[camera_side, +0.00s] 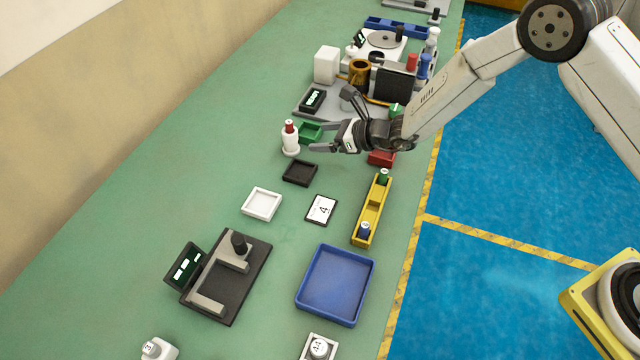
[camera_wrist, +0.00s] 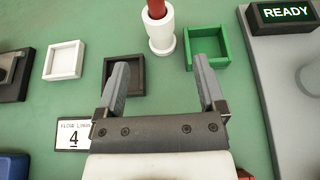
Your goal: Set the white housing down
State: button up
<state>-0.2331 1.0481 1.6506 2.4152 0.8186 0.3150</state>
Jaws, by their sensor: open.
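The white housing (camera_side: 291,143) stands upright on the green table, a white cylinder with a wider base and a red part in its top. It also shows in the wrist view (camera_wrist: 162,38), beyond my fingertips. My gripper (camera_side: 318,139) is open and empty, low over the table to the right of the housing, its fingers pointing toward it. In the wrist view, my gripper (camera_wrist: 161,75) has a clear gap between its fingers and does not touch the housing.
A green tray (camera_wrist: 228,54) and a dark tray (camera_wrist: 107,74) flank the housing. A white tray (camera_side: 275,207), a yellow rack (camera_side: 371,211), a blue tray (camera_side: 372,285) and a dark fixture (camera_side: 252,278) stand nearer. A machine with a READY display (camera_side: 314,99) is behind.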

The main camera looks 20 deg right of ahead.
jog(key=shift+v, duration=1.3)
jog(key=shift+s+r+n, duration=0.2)
jog(key=shift+s+n, duration=0.1)
jog(key=s+d+r+n+g+h, duration=0.3)
jog(key=s+d+r+n+h, duration=0.1)
jog(key=s+d+n, duration=0.6)
jog(key=s+d+r+n+g+h, duration=0.3)
jog(key=s+d+r+n+h, duration=0.2)
jog(key=s+d+n, duration=0.5)
jog(key=s+n, duration=0.6)
jog(key=shift+d+g, duration=0.25)
jog(key=shift+g, duration=0.15)
